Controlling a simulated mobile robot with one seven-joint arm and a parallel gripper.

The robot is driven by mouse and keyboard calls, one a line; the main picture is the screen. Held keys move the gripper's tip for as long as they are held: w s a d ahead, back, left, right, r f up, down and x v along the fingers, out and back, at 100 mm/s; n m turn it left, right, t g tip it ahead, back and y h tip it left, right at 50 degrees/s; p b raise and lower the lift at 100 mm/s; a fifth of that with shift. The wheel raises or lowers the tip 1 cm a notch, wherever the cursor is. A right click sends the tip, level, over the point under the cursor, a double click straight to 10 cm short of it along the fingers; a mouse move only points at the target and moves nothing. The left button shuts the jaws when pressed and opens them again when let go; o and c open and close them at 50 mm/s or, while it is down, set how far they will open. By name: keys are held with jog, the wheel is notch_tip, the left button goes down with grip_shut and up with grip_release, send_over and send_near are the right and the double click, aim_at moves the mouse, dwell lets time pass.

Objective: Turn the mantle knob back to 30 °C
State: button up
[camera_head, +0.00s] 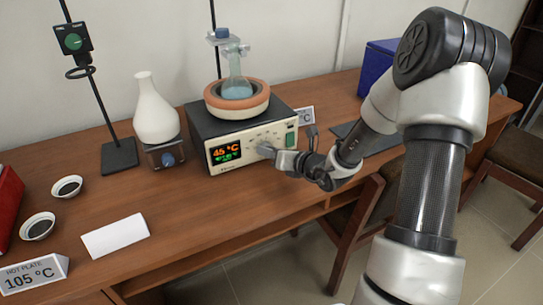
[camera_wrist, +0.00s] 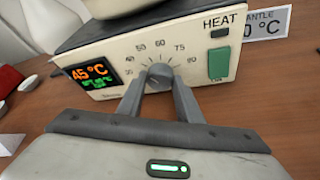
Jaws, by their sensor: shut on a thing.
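The heating mantle (camera_head: 200,132) stands on the wooden desk with a dark body and a cream front panel. It holds a round flask of blue liquid (camera_head: 236,88) in an orange-rimmed bowl (camera_head: 212,108). Its display (camera_wrist: 92,73) reads 45 °C in orange, with smaller green text below. The grey mantle knob (camera_wrist: 160,73) sits in the middle of the panel, ringed by a printed number scale. My gripper (camera_head: 268,150) reaches in from the right. In the wrist view, my gripper's two fingers (camera_wrist: 158,88) are shut on the knob from either side and hide part of it. A green switch (camera_wrist: 218,64) is right of the knob.
A HOT PLATE 105 °C sign (camera_head: 35,276), a blank white card (camera_head: 114,236) and two small dishes (camera_head: 38,227) lie at left. A white flask (camera_head: 155,110) on a small hot plate stands left of the mantle. A MANTLE sign (camera_wrist: 265,24) stands behind the mantle's right side.

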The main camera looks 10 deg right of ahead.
jog(key=shift+a+f+n+h+b, duration=0.15)
jog(key=shift+a+n+h+b, duration=0.1)
jog(key=shift+n+h+b, duration=0.4)
jog(key=shift+a+r+n+h+b, duration=0.1)
jog(key=shift+n+h+b, duration=0.15)
jog(key=shift+n, duration=0.25)
jog(key=shift+r+n+h+b, duration=0.1)
jog(key=shift+n+b, duration=0.25)
jog(key=shift+n, duration=0.1)
jog(key=shift+s+n+t+h, duration=0.1)
jog(key=shift+n+t+h, duration=0.4)
jog(key=shift+n+h, duration=0.55)
jog(key=shift+n, duration=0.25)
jog(key=o, duration=1)
jog(key=shift+o, duration=0.2)
